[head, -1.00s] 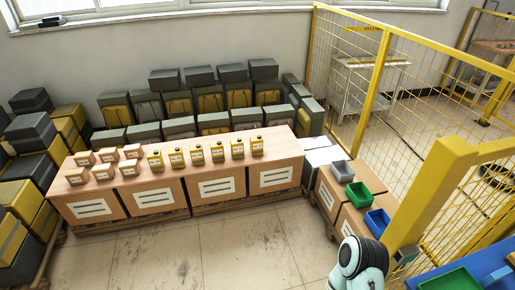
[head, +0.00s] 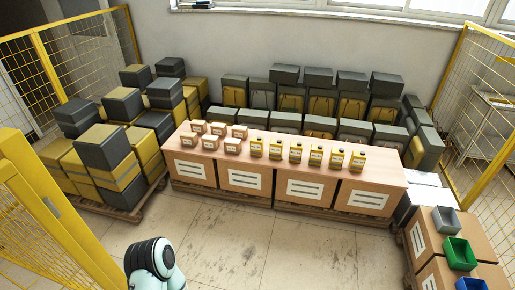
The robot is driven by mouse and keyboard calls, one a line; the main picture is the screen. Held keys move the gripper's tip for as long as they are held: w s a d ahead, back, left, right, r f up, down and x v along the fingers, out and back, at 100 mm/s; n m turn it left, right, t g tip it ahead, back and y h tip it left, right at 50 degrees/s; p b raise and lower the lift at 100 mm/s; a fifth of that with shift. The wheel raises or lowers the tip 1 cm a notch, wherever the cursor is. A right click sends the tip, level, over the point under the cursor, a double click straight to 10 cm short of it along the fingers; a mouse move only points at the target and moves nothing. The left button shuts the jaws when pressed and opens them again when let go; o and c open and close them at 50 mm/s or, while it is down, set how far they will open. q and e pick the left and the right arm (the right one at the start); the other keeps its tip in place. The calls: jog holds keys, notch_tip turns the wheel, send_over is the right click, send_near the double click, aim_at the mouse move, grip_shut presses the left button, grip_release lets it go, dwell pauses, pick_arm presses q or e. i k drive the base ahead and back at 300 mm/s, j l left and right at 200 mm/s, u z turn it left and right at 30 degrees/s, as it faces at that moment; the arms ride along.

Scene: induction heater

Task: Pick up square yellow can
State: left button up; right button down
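Several square yellow cans with dark caps stand upright in a row on the wooden-topped bench, from the leftmost yellow can (head: 256,147) to the rightmost yellow can (head: 357,161). The bench (head: 385,170) is a row of boxes with white labels on pallets. A part of my own arm shows at the bottom edge, left of centre. Neither gripper is in view, and no can is held.
Several small cardboard boxes (head: 234,146) stand on the bench's left end. Stacked grey and yellow boxes (head: 110,160) are at left. Grey, green and blue bins (head: 459,253) sit at lower right. Yellow fences flank both sides. The floor (head: 230,240) before the bench is clear.

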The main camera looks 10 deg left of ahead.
aim_at(256, 143)
jog(key=i+u, duration=0.1)
jog(key=u, duration=0.3)
jog(key=i+u, duration=0.1)
jog(key=u, duration=0.35)
jog(key=i+l+u, duration=0.65)
jog(key=i+l, duration=0.6)
jog(key=i+l+u, duration=0.15)
jog(key=i+l, duration=0.95)
jog(key=i, duration=0.2)
